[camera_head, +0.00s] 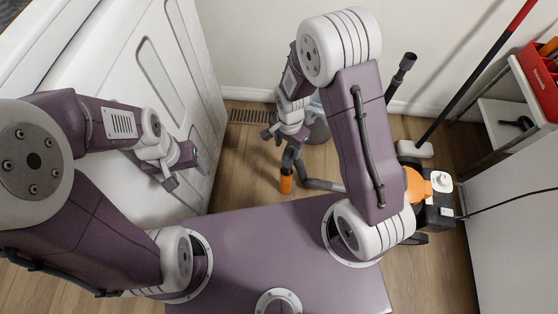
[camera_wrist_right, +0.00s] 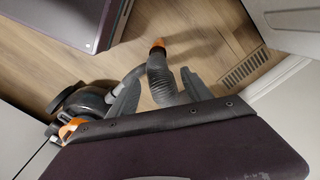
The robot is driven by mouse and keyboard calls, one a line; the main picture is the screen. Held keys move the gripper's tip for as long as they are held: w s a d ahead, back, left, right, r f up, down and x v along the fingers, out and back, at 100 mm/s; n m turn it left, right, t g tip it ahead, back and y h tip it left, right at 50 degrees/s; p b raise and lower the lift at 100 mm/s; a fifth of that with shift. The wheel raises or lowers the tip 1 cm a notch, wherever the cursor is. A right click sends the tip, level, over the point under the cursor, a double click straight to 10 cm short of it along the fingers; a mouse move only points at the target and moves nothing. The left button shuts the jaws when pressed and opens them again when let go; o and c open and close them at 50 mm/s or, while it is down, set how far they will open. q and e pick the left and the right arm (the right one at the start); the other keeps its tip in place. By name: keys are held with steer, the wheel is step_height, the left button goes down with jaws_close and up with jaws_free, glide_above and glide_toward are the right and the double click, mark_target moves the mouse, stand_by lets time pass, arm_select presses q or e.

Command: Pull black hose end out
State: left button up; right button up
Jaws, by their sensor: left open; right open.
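A dark ribbed hose piece (camera_head: 289,158) with an orange tip (camera_head: 286,183) is by the floor below my right gripper (camera_head: 285,133). In the right wrist view, the dark hose piece (camera_wrist_right: 160,82) lies between the two open fingers of that gripper (camera_wrist_right: 163,76), its orange tip (camera_wrist_right: 158,44) beyond them. I cannot tell whether the fingers touch it. A grey hose (camera_head: 322,185) runs from it toward the orange and black vacuum (camera_head: 420,187). My left gripper (camera_head: 181,166) is open and empty, in front of the white panelled door.
A black tube end (camera_head: 402,70) stands up behind my right arm. A red and black pole (camera_head: 478,75) leans near a shelf with a red toolbox (camera_head: 540,68). A floor vent (camera_head: 248,115) lies by the wall. A blue-grey container (camera_head: 317,125) is partly hidden behind my right gripper.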

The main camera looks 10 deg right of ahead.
mark_target(287, 163)
steer(key=f, duration=0.2)
steer(key=shift+s+f+b, duration=0.4)
steer(key=shift+r, duration=0.15)
step_height(287, 163, down, 9)
steer(key=b, duration=0.6)
arm_select(q)
step_height(287, 163, down, 8)
steer(key=shift+s+d+f, duration=0.15)
steer(key=shift+s+f, duration=0.05)
steer(key=shift+f, duration=0.05)
arm_select(e)
jaws_close()
arm_select(q)
step_height(287, 163, up, 8)
steer(key=p, duration=0.7)
steer(key=shift+f, duration=0.25)
arm_select(e)
steer(key=shift+r, duration=3.5)
